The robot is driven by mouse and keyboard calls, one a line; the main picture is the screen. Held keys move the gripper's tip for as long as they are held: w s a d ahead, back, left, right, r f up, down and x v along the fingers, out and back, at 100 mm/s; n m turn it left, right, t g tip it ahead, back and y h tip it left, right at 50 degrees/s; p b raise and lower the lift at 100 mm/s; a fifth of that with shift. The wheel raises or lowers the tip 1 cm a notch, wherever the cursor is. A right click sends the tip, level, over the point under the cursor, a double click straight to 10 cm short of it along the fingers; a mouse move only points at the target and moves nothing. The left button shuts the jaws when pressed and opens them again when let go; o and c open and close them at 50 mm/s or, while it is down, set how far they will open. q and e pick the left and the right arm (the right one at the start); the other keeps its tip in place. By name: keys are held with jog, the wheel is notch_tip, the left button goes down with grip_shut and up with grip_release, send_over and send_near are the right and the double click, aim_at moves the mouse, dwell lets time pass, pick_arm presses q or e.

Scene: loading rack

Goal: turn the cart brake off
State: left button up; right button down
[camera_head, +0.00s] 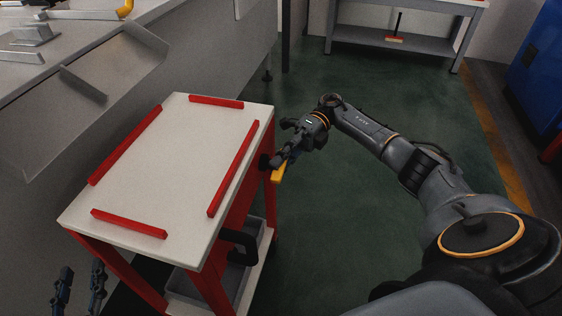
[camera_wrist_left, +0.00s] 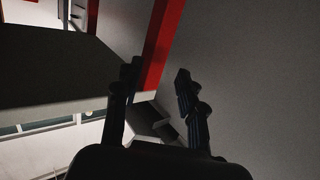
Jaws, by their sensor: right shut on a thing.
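The cart (camera_head: 160,175) has a white top with red edge strips and a red frame. Its brake lever (camera_head: 278,174) is yellow and sticks out at the cart's right side, slanting downward. My right gripper (camera_head: 284,160) is shut on the brake lever, and its fingers hide part of it. My left gripper (camera_head: 79,288) is low at the picture's left, beside the cart's near left corner. Its two fingers also show in the left wrist view (camera_wrist_left: 158,85), spread apart with nothing between them.
A grey workbench (camera_head: 95,70) stands close along the cart's left. The green floor (camera_head: 335,215) right of the cart is open. A table (camera_head: 400,45) stands far back.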

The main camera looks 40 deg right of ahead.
jog(key=c, duration=1.3)
grip_release()
jog(key=shift+r, duration=0.1)
jog(key=o, duration=0.6)
jog(key=r, duration=0.9)
jog(key=shift+d+r, duration=0.2)
jog(key=shift+o, duration=0.5)
jog(key=shift+r, duration=0.25)
jog(key=shift+o, duration=0.2)
